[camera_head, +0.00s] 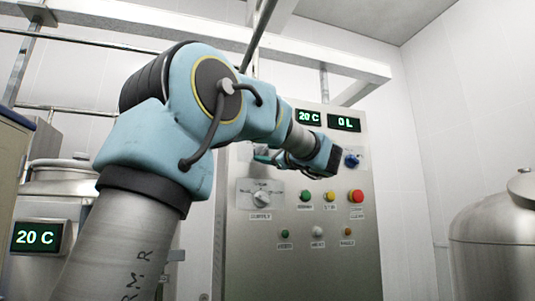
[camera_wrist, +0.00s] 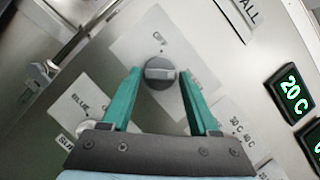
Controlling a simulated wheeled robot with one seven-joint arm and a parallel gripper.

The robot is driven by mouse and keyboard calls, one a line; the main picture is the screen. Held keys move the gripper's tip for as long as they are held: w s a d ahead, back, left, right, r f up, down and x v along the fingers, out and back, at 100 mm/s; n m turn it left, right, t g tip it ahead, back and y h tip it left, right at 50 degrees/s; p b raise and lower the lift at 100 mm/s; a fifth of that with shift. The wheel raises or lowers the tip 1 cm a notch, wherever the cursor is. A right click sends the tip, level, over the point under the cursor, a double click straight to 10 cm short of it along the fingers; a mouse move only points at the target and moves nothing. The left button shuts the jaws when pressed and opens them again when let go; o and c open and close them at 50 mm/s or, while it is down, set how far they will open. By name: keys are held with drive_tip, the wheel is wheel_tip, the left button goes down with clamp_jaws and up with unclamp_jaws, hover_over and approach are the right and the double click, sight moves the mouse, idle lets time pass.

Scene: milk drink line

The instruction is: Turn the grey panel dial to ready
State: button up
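A round grey dial (camera_wrist: 159,73) with a lighter raised grip bar sits on a white label plate (camera_wrist: 146,40) on the control panel. The plate's lettering is only partly legible. My gripper (camera_wrist: 160,78) is open, with its two teal fingers on either side of the dial in the wrist view. Small gaps show between the fingers and the dial; I cannot tell how far the tips are from the panel. In the head view my gripper (camera_head: 262,158) is at the panel's upper left, and my wrist and fingers mostly hide this dial.
The steel panel (camera_head: 300,270) also carries a white selector (camera_head: 262,198) below my gripper, a blue knob (camera_head: 352,160) to the right, several coloured buttons, and a red button (camera_head: 356,196). Displays above read 20 C (camera_head: 308,117) and 0 L (camera_head: 345,123). A steel tank (camera_head: 495,240) stands right.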

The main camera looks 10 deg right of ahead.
drive_tip(key=shift+o, duration=1.4)
drive_tip(key=b+v, duration=0.3)
drive_tip(key=v, duration=0.7)
drive_tip(key=shift+s+d+b, duration=0.2)
drive_tip(key=shift+s+b, duration=0.1)
drive_tip(key=shift+b, duration=0.1)
drive_tip(key=w+a+f+n+g+h, duration=0.1)
drive_tip(key=w+a+f+g, duration=0.3)
drive_tip(key=f, duration=0.7)
drive_tip(key=a+f+n+g+h, duration=0.1)
drive_tip(key=a+f+g, duration=0.3)
drive_tip(key=f, duration=0.6)
drive_tip(key=w+a+f+n+g+h, duration=0.1)
drive_tip(key=w+a+f+g, duration=0.1)
drive_tip(key=a+f, duration=0.65)
drive_tip(key=s+a+f+n+g+h+p, duration=0.1)
drive_tip(key=s+a+f+n+g, duration=0.3)
drive_tip(key=s+f+n, duration=0.5)
drive_tip(key=s+a+f+n+g+h+p, duration=0.2)
drive_tip(key=s+f+n, duration=0.6)
drive_tip(key=f, duration=0.8)
drive_tip(key=s+a+g+h, duration=0.1)
drive_tip(key=a+g+h, duration=0.1)
drive_tip(key=a, duration=0.1)
drive_tip(key=shift+s+a+f+n, duration=0.2)
drive_tip(key=shift+s+f+n, duration=0.05)
drive_tip(key=shift+f+n, duration=0.15)
